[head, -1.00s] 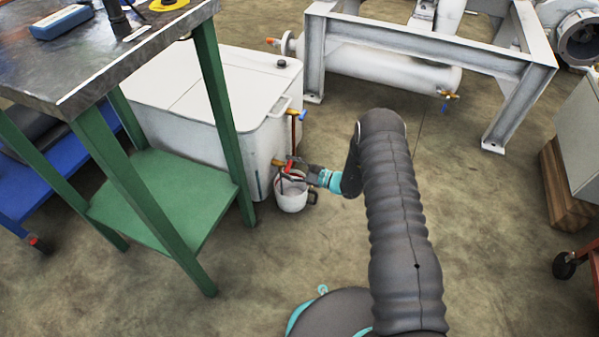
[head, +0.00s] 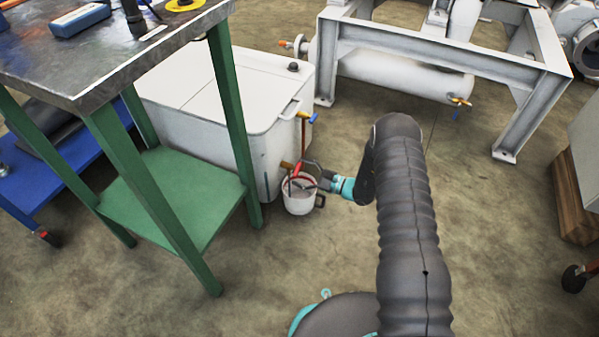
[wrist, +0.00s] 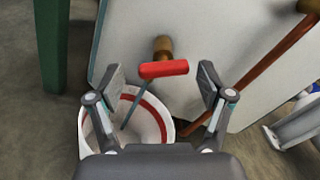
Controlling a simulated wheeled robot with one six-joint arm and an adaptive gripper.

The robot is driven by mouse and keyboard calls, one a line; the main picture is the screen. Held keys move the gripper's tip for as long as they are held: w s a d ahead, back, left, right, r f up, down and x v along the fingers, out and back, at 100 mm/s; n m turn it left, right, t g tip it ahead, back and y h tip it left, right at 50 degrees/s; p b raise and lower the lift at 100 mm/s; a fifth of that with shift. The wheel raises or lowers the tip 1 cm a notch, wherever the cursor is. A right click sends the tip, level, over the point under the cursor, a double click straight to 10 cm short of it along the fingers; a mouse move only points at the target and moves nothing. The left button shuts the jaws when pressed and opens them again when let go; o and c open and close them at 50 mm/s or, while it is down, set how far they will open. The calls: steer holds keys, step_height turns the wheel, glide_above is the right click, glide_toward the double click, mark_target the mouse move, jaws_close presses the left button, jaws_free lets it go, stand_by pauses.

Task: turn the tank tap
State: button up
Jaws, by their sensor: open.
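The white tank (head: 215,110) stands behind the green-legged workbench. Its tap has a brass body (wrist: 162,48) and a red handle (wrist: 164,69), low on the tank's side. In the wrist view the handle lies nearly level across the picture, between and a little beyond my fingertips. My gripper (wrist: 158,88) is open, with one finger on each side of the handle; I see no contact. In the head view my gripper (head: 314,175) reaches the tap from the right. A white bucket (wrist: 150,120) with a red band inside stands on the floor below the tap and my fingers.
The workbench (head: 215,30) with its green lower shelf (head: 170,195) stands to the left. A copper-coloured pipe (wrist: 275,75) with a blue-handled valve (head: 312,117) runs beside the tap. A grey steel frame (head: 440,50) stands behind.

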steer(key=v, duration=1)
steer(key=shift+s+d, duration=0.1)
steer(key=shift+s, duration=0.05)
steer(key=shift+n, duration=0.6)
steer(key=p+x, duration=0.5)
steer(key=x, duration=0.5)
steer(key=shift+w+r, duration=0.2)
